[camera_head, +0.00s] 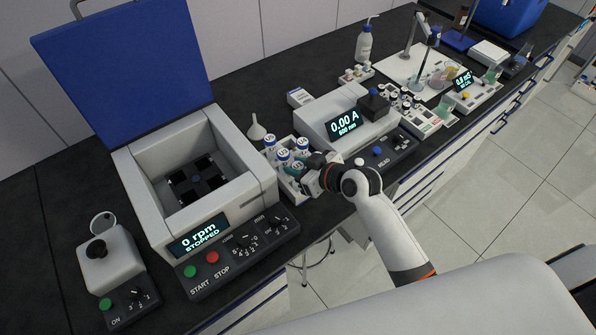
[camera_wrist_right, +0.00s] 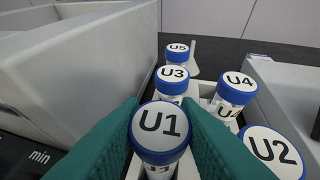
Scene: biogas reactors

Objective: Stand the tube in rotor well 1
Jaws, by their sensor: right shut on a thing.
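My right gripper (camera_head: 305,174) is at the white tube rack (camera_head: 287,190), its teal fingers (camera_wrist_right: 100,143) closed on both sides of tube U1. Tube U1 (camera_wrist_right: 160,128) is upright with a blue-rimmed white cap; its lower end is hidden, so I cannot tell whether it still sits in its slot. Tubes U2 (camera_wrist_right: 273,152), U3 (camera_wrist_right: 172,80), U4 (camera_wrist_right: 236,90) and U5 (camera_wrist_right: 177,50) stand around it in the rack. The centrifuge (camera_head: 130,178) has its blue lid (camera_head: 125,62) up. Its black rotor (camera_head: 196,181) shows inside; I cannot read well numbers. My left gripper is out of view.
The centrifuge's front wall and control panel (camera_head: 240,245) stand just left of the rack. A funnel (camera_head: 256,128) is behind the rack. A photometer (camera_head: 340,128) reading 0.00 A stands to the right. A small mixer (camera_head: 108,262) is at the far left.

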